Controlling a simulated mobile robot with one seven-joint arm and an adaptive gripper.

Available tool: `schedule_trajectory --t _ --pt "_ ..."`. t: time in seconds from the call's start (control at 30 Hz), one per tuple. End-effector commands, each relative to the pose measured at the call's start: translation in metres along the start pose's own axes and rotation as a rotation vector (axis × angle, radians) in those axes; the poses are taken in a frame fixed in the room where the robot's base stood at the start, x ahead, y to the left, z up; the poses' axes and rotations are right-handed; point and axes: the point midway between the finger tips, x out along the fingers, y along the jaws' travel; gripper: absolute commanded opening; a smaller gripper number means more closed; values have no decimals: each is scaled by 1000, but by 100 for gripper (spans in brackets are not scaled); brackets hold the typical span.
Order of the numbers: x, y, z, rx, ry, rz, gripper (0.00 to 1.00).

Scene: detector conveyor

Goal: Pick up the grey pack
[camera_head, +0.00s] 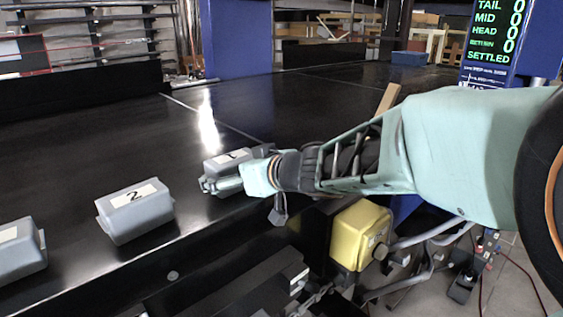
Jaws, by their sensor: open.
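Several grey packs lie along the near edge of the black conveyor (75,170). One grey pack with a white label marked 2 (136,218) lies left of my gripper. Another grey pack (22,258) is partly cut off at the left edge, its label unreadable. A third grey pack (226,160), with a label that seems to read 1, is at my gripper (222,186). My gripper is open and reaches in from the right, its fingers beside this pack. The arm's end hides part of the pack, and I cannot tell whether the fingers touch it.
A yellow box (360,234) with grey cables stands below the conveyor's near edge. A blue post with a display panel (492,42) rises at the upper right. A blue block (409,58) lies far back. The middle of the belt is clear.

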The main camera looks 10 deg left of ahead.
Motion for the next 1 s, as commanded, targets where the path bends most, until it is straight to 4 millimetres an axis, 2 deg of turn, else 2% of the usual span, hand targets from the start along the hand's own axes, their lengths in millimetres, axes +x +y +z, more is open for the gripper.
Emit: schedule_trajectory --t 0.17,0.67,1.0 --pt "0 0 0 0 0 0 98" --pt "0 0 -2 0 2 0 43" --pt "-1 0 -6 0 2 1 42"
